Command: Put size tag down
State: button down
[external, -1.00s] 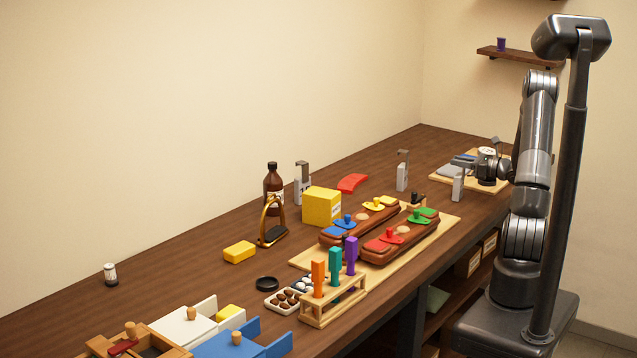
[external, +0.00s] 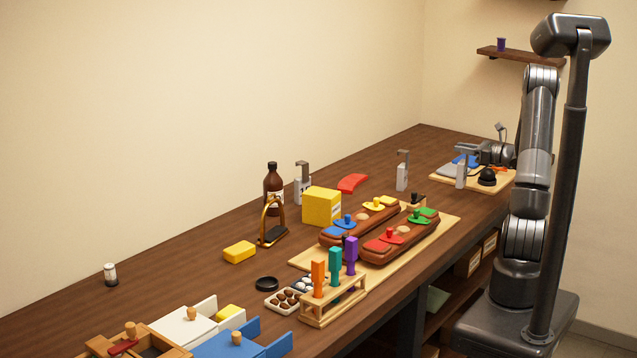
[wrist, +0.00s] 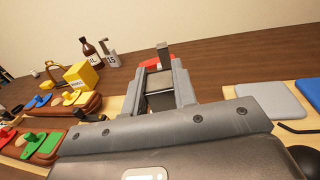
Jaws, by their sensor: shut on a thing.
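My gripper (external: 464,163) is over the left edge of the wooden board at the far right end of the bench.
The wooden board (external: 474,187) carries a blue pad (external: 465,160) and a black dome (external: 488,176). A grey upright stand (external: 402,172) and a red curved piece (external: 352,183) lie further left. Two brown saddle forms (external: 372,248) fill the middle. Bare bench lies between stand and board.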

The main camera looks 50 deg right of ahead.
jog(key=s+d+r, duration=0.3)
jog(key=s+r, duration=0.3)
jog(key=s, duration=0.4)
notch_tip(320, 180, up, 7)
jog(key=w+a+m+h, duration=0.1)
jog(key=w+a, duration=0.2)
jog(key=w, duration=0.9)
jog(key=w+a+h, duration=0.1)
jog(key=w+a, duration=0.1)
jog(key=w, duration=1.1)
jog(key=w+a+m+h, duration=0.1)
jog(key=w+a, duration=0.2)
jog(key=w, duration=0.9)
jog(key=w+a+f, duration=0.3)
jog(key=w+f, duration=0.1)
jog(key=f, duration=0.4)
jog(key=w+a+f, duration=0.4)
jog(key=w+f, duration=0.1)
jog(key=f, duration=0.3)
jog(key=shift+w, duration=0.15)
jog(key=shift+f, duration=0.15)
